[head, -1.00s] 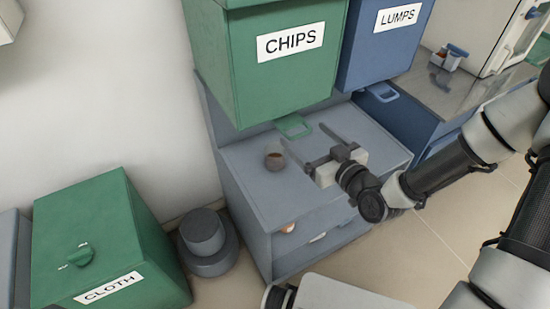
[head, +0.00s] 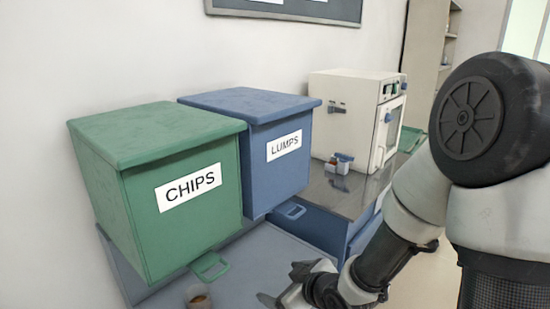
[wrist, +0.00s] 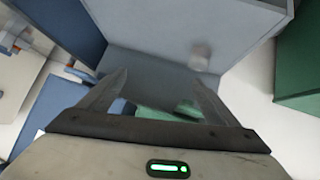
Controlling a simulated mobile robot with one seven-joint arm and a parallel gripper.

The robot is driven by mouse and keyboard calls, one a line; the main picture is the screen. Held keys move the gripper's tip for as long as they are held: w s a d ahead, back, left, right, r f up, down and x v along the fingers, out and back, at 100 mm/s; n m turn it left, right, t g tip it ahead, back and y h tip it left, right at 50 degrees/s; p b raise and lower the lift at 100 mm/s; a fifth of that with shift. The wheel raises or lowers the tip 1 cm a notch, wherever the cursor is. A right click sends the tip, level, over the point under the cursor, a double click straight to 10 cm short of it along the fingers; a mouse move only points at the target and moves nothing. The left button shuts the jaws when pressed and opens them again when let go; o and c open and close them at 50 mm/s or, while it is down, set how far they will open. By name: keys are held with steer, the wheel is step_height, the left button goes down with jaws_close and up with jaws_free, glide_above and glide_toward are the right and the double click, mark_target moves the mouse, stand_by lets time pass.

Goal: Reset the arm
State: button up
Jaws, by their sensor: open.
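My gripper (wrist: 158,100) shows in the wrist view with its two fingers spread apart and nothing between them. In the head view my gripper (head: 277,299) is at the bottom edge, partly cut off, above the grey-blue cabinet top (head: 235,262). My arm comes in from the right and fills much of that side. A small cup with brown contents (head: 199,297) stands on the cabinet top, left of my gripper and apart from it. A blurred pale round shape, perhaps that cup, shows in the wrist view (wrist: 200,56).
A green CHIPS bin (head: 160,190) and a blue LUMPS bin (head: 262,145) are mounted above the cabinet, each with a handle below. A white furnace (head: 350,120) stands on a metal bench behind, with a small container (head: 339,163) before it. Floor at right is mostly hidden.

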steer(key=s+d+r+m+g+h, duration=0.1)
steer(key=s+d+r+m+h, duration=0.15)
steer(key=d+r, duration=0.3)
steer(key=s+d+r+m+h, duration=0.1)
steer(key=d+r+m+h, duration=0.15)
steer(key=d+r, duration=0.3)
steer(key=s+d+r+m+g, duration=0.1)
steer(key=s+r+m, duration=0.1)
steer(key=s+r, duration=0.45)
steer(key=s+r+m+g, duration=0.1)
steer(key=s+r+m, duration=0.2)
steer(key=s, duration=0.7)
step_height(320, 180, up, 14)
steer(key=p, duration=1.4)
steer(key=shift+w+d+h, duration=0.25)
steer(key=shift+h, duration=0.05)
